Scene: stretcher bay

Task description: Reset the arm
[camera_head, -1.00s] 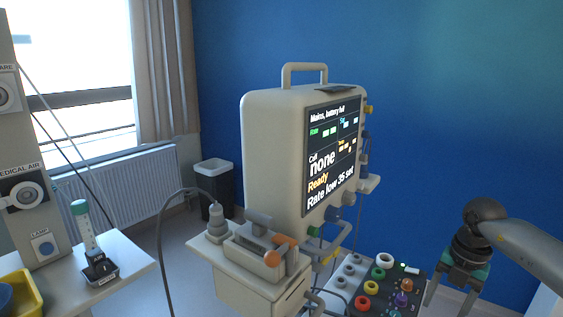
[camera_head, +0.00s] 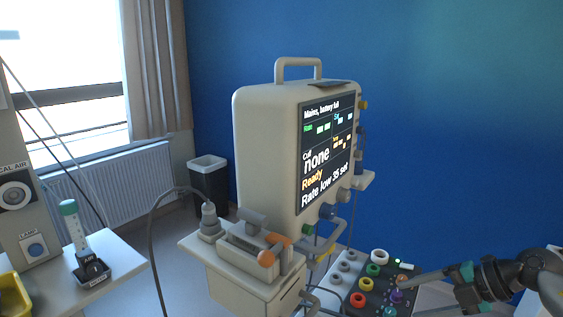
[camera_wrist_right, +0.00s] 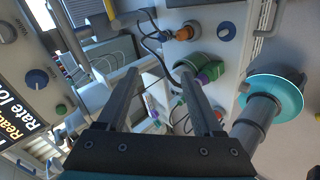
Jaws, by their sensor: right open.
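My right arm comes in from the right edge of the head view, its forearm low. My right gripper (camera_head: 407,291) points left, with its fingers over or in front of the right part of a dark panel of coloured sockets (camera_head: 376,284); I cannot tell whether they touch it. In the right wrist view the two fingers of my right gripper (camera_wrist_right: 160,76) are apart with nothing between them. My left arm and left gripper are out of view.
A beige monitor (camera_head: 262,150) with a lit screen stands left of my right gripper. A side shelf (camera_head: 245,262) holds a device with orange knobs. A white table (camera_head: 120,262) is at the left, a bin (camera_head: 207,180) behind. The blue wall's right side is clear.

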